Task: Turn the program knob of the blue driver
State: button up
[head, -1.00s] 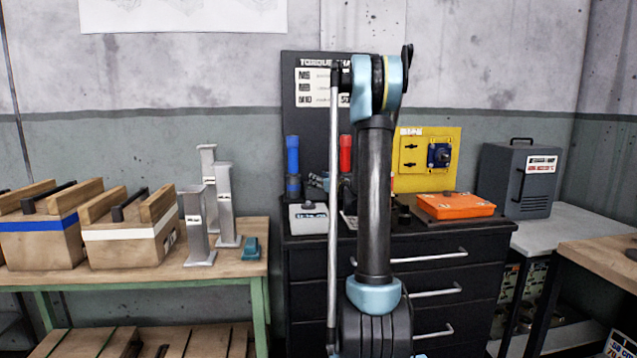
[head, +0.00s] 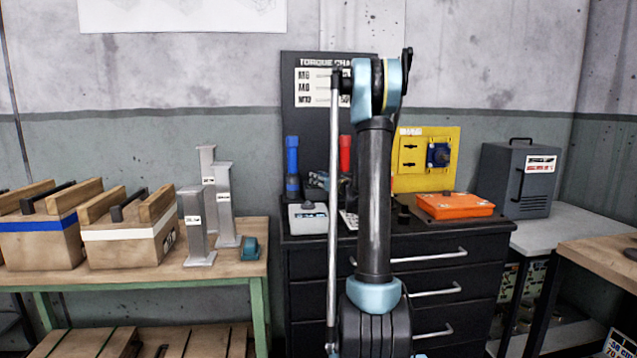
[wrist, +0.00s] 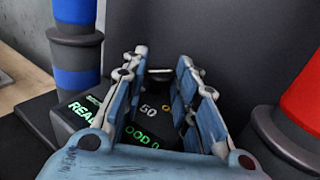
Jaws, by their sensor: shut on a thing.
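The blue driver (head: 292,168) stands upright on the black cabinet, and its blue and dark body fills the upper left of the wrist view (wrist: 76,45). My gripper (wrist: 162,60) is right of it, with the fingers shut on a small dark part (wrist: 160,74). I cannot tell whether this part is the program knob. In the head view my gripper (head: 318,181) is low between the blue driver and the red driver (head: 345,155), partly hidden by my arm. Below the fingers is a dark box with green lettering (wrist: 80,110).
A grey box with a display (head: 307,226) stands at the cabinet's front left. An orange case (head: 455,206) and a yellow panel (head: 410,178) are to the right. The torque chart board (head: 310,125) rises close behind. The red driver also shows at right in the wrist view (wrist: 300,110).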

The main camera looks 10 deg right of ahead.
jog(key=shift+w+d+n+g+y, duration=0.1)
jog(key=shift+n+g+y, duration=0.4)
jog(key=shift+y, duration=0.25)
jog(key=shift+w+d+n+g+y, duration=0.1)
jog(key=shift+n+g+y, duration=0.3)
jog(key=shift+n+y, duration=0.3)
jog(key=o, duration=1)
notch_tip(320, 180, up, 10)
jog(key=shift+f, duration=0.1)
